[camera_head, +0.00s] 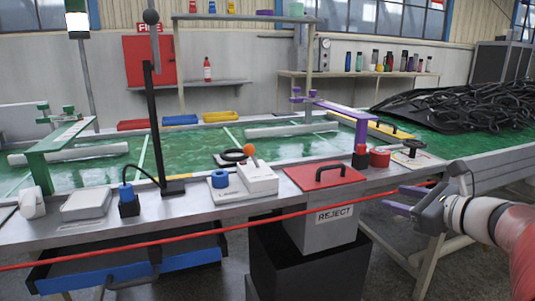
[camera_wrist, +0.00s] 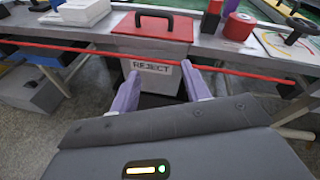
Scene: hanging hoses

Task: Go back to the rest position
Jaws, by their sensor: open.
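My gripper (camera_head: 397,201) is at the right of the head view, in front of the table's front edge. Its two purple fingers are apart with nothing between them. In the wrist view the open fingers (camera_wrist: 165,88) point toward the grey bin (camera_wrist: 160,73) marked REJECT. The bin's red lid (camera_head: 324,176) with a black handle is at table height. The bin also shows in the head view (camera_head: 322,231), left of my gripper.
A red cord (camera_head: 200,238) runs across the table's front, close to my gripper. Black hoses (camera_head: 460,108) lie heaped at the back right.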

